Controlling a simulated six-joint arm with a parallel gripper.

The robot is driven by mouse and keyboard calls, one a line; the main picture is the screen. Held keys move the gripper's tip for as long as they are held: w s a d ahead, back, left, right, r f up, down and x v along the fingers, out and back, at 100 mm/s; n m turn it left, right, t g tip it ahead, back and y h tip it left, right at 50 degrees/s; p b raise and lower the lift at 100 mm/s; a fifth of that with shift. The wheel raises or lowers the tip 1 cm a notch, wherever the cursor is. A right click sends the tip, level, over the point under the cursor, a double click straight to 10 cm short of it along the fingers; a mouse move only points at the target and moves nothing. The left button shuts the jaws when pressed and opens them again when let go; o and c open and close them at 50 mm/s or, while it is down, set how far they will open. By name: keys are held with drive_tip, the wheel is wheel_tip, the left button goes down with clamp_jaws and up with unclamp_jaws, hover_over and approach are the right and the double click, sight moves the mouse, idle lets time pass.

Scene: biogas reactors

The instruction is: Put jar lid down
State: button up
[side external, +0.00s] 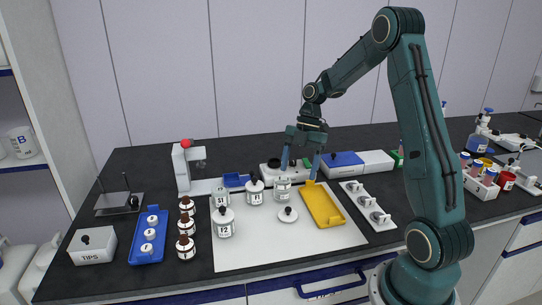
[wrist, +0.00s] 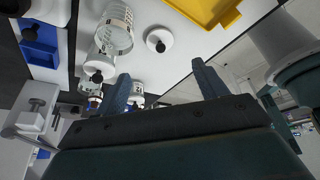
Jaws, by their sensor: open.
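The jar lid, a white disc with a black knob, lies knob up on the white mat (side external: 345,236) in the side view (side external: 288,214). It also shows in the wrist view (wrist: 159,40), flat and apart from the fingers. An open jar (side external: 283,190) without a lid stands just behind it on the mat; the wrist view shows its clear wall (wrist: 115,28). My gripper (side external: 301,174) is open and empty, above and behind the lid, near the open jar. Its two blue fingers are spread in the wrist view (wrist: 158,74). I cannot tell whether a finger touches the jar.
Lidded jars (side external: 223,222) stand left on the mat. A yellow tray (side external: 322,204) lies just right of the lid. Brown bottles (side external: 186,247) and a blue rack (side external: 149,236) stand farther left. A white holder (side external: 368,205) lies right. The mat's front is clear.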

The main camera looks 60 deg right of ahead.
idle(0.3)
drive_tip(key=s+a+r+m+h, duration=0.2)
drive_tip(key=a+r+m, duration=0.2)
drive_tip(key=a+r, duration=0.3)
drive_tip(key=s+a+r+m+t+h, duration=0.1)
drive_tip(key=s+a+r+m+t, duration=0.1)
drive_tip(key=s+a+m, duration=0.4)
drive_tip(key=s+a+r+m+t+h, duration=0.1)
drive_tip(key=s+a+r+m+t, duration=0.2)
drive_tip(key=s+a+r+m, duration=0.2)
drive_tip(key=s+m, duration=0.3)
drive_tip(key=s, duration=0.2)
drive_tip(key=shift+a+r+t, duration=0.15)
drive_tip(key=shift+a+t, duration=0.15)
drive_tip(key=shift+a, duration=0.05)
